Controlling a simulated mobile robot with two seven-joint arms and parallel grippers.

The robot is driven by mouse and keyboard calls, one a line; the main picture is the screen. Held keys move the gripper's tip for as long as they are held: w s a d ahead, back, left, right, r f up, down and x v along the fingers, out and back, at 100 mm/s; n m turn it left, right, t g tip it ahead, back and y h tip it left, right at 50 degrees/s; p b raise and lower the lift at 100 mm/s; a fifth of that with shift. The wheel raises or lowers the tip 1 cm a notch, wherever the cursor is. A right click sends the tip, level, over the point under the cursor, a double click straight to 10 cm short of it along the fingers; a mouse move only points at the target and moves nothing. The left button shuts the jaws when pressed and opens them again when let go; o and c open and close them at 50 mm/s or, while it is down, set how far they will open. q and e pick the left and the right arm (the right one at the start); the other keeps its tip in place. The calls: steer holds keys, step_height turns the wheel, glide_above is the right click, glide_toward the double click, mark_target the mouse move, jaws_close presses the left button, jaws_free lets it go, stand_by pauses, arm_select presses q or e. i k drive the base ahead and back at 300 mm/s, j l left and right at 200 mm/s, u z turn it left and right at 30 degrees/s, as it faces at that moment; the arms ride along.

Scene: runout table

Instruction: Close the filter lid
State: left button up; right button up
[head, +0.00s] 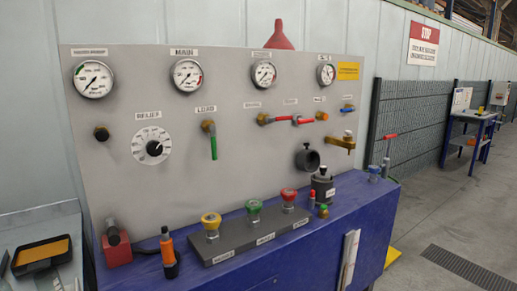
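A dark filter-like canister (322,190) with a pale label stands on the right part of the blue bench, in front of the grey panel. A small knob shows at its top. Just above and left of it, a black round part (308,158) with a rim stands out in front of the panel. I cannot tell whether this round part is the filter lid or a separate fitting, nor whether it joins the canister. Neither of my grippers is in view.
The grey panel (230,125) carries gauges, a dial and valves. A brass tap (342,143) is right of the round part. Yellow, green and red knobs (255,208) stand on a grey block left of the canister. Small bottles (323,211) stand close before it. Floor at right is open.

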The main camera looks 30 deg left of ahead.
mark_target(308, 160)
steer(key=u, duration=0.8)
steer(key=i+l+u, duration=0.1)
steer(key=u, duration=0.4)
steer(key=l+u, duration=0.2)
steer(key=u, duration=0.25)
steer(key=l+u, duration=0.25)
steer(key=i+l+u, duration=0.1)
steer(key=l+u, duration=0.2)
steer(key=l, duration=0.15)
steer(key=l+u, duration=0.15)
steer(key=l, duration=0.6)
steer(key=k+l+u, duration=0.2)
steer(key=l, duration=0.6)
steer(key=i, duration=0.1)
